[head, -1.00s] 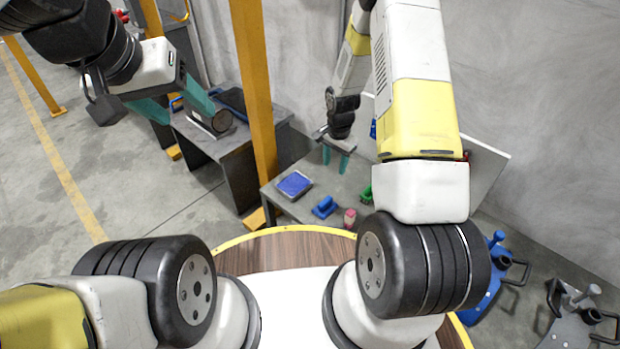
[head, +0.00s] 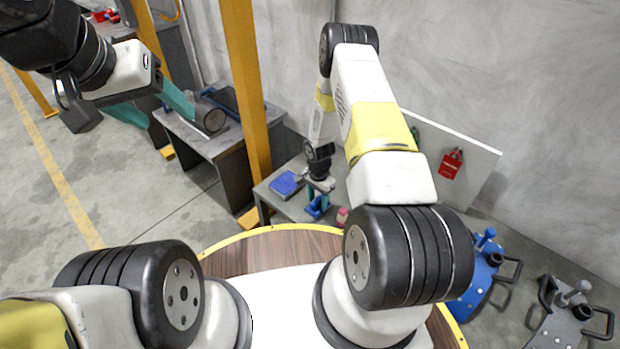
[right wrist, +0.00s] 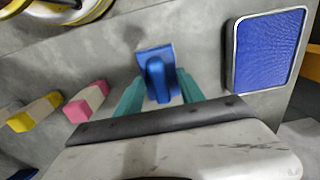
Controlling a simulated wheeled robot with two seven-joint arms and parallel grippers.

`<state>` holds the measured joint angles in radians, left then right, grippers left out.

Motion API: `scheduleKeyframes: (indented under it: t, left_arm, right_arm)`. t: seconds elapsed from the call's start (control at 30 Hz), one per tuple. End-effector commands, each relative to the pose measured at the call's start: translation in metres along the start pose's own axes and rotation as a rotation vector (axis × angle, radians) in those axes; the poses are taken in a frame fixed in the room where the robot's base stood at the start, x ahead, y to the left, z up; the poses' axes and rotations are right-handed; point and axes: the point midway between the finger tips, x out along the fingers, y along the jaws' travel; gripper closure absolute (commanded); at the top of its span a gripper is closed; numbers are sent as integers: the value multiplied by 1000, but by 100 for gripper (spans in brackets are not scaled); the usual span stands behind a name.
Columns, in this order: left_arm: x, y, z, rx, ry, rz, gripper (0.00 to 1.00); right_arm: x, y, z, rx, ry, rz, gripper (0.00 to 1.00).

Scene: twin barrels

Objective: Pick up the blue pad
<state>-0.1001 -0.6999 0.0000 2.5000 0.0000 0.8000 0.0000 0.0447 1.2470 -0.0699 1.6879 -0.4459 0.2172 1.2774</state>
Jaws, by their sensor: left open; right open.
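A flat blue pad (head: 287,184) in a thin pale frame lies on the grey table. In the right wrist view this framed pad (right wrist: 268,50) is at the upper right, outside the fingers. A blue block with a raised grip (head: 314,209) stands to its right. My right gripper (head: 319,197) is open above this block. In the right wrist view the blue block (right wrist: 156,68) shows between the teal fingertips; I cannot tell whether they touch it. My left gripper (head: 166,117) is open and empty at the upper left, away from the pad.
A pink-and-white block (right wrist: 87,101) and a yellow-and-white block (right wrist: 35,111) lie left of the blue block in the right wrist view. A yellow post (head: 246,90) rises by the table's left side. A white board (head: 470,160) with a red item stands behind.

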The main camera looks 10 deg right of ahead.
Motion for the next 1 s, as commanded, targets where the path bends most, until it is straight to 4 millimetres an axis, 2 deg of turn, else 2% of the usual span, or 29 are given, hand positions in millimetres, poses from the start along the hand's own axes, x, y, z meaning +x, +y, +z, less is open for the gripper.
scheduleKeyframes:
  t: [0.23,0.47,0.83,1.0]
  left_arm:
    - [0,0,0,0,0,0,39]
    - [0,0,0,0,0,0,39]
    - [0,0,0,0,0,0,39]
    - [0,0,0,0,0,0,39]
  right_arm:
    - [2,0,0,1,0,0,55]
    - [1,0,0,0,0,0,100]
    - [0,0,0,0,0,0,100]
    - [-9,0,-1,1,1,-1,100]
